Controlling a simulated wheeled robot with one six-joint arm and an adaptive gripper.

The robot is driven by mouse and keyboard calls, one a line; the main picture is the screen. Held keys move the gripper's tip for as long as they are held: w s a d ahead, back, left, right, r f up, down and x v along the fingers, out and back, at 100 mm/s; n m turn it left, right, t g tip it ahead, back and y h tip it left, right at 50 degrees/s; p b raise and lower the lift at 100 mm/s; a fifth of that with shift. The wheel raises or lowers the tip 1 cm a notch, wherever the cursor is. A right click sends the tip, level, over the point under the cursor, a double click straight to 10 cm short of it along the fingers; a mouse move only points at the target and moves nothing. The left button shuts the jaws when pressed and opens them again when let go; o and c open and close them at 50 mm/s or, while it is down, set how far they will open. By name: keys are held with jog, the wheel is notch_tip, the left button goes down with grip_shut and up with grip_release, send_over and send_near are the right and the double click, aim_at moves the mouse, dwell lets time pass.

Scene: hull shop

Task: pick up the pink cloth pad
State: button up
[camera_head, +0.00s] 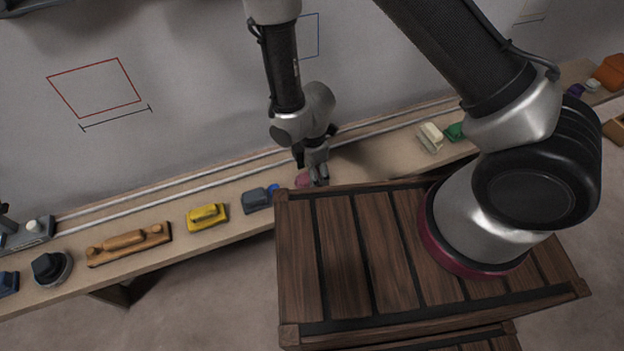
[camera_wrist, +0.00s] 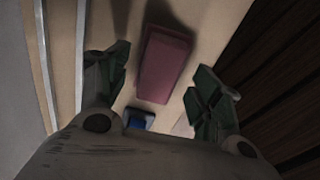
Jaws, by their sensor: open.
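The pink cloth pad (camera_wrist: 165,64) lies on the wooden shelf, a flat dull-pink block, in the wrist view between and beyond my open fingers. In the head view only a small part of the pad (camera_head: 303,179) shows beside my fingers; the rest is hidden by my gripper and the crate edge. My gripper (camera_wrist: 163,90) is open and empty, pointing down over the shelf, with one green-padded finger on each side of the pad's line. It also shows in the head view (camera_head: 316,178). I cannot tell the exact height above the pad.
A blue object (camera_wrist: 138,118) sits close to the pad. On the shelf (camera_head: 110,210) stand a dark grey block (camera_head: 257,199), a yellow tool (camera_head: 207,216) and a long wooden plane (camera_head: 128,244). My wooden-slatted base top borders the shelf; a grey wall rises behind.

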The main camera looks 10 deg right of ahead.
jog(key=shift+f, duration=0.95)
jog(key=c, duration=1.1)
notch_tip(320, 180, up, 10)
jog(key=shift+r, duration=0.1)
jog(key=shift+o, duration=1)
jog(key=shift+c, duration=0.4)
